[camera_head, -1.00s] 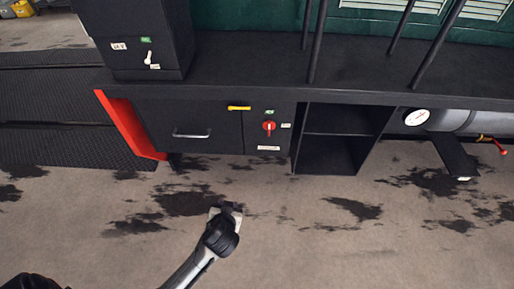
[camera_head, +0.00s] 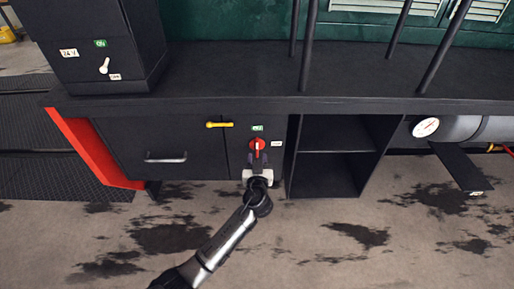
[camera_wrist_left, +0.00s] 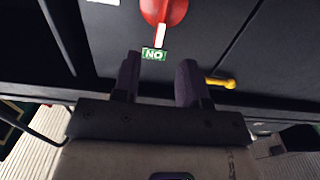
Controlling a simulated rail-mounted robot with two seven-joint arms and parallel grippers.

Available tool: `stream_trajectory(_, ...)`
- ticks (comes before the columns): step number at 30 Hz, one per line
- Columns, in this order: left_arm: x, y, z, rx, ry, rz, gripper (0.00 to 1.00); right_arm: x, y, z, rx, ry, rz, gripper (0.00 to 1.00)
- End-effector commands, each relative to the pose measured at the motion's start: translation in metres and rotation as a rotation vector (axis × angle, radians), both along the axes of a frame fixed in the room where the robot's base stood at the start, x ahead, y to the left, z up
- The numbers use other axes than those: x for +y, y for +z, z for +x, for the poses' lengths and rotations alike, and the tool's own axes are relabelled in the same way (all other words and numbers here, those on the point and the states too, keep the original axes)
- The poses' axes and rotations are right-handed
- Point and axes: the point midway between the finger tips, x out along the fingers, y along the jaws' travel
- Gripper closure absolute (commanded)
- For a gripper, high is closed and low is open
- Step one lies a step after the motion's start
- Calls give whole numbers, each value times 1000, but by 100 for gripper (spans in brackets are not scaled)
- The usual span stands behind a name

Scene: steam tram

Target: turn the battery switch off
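A red rotary switch (camera_head: 257,144) with a white pointer is on the front of the dark cabinet, and it also shows in the left wrist view (camera_wrist_left: 163,10). Its pointer is at the green ON label (camera_head: 257,128), which looks upside down in the wrist view (camera_wrist_left: 154,54). A small white label (camera_head: 277,144) is to its right. My left gripper (camera_head: 259,161) is just below the switch in the head view. In the wrist view its two fingers (camera_wrist_left: 160,62) are apart, with nothing between them. Contact with the switch is not visible. My right gripper is not in view.
A yellow handle (camera_head: 219,125) and a drawer pull (camera_head: 166,158) are left of the switch. A box labelled 24 V with a white lever (camera_head: 104,66) stands on the bench. An open shelf (camera_head: 336,133) is to the right, then a gauge (camera_head: 425,127).

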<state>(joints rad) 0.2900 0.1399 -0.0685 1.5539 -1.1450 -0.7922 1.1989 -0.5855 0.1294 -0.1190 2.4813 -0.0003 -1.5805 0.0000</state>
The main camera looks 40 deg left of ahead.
Motion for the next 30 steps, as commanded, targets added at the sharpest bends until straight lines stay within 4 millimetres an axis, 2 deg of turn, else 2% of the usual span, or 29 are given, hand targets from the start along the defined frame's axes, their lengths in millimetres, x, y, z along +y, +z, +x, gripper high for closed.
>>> stream_trajectory(6,24,-2,30,1,0,2,61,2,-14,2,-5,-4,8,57)
stream_trajectory(12,39,-2,48,2,-1,1,61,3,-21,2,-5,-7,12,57)
stream_trajectory(18,46,-1,56,1,0,0,61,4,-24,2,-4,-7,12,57)
stream_trajectory(28,47,0,58,1,0,-1,61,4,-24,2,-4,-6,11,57)
stream_trajectory(30,47,0,58,1,0,0,65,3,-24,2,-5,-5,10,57)
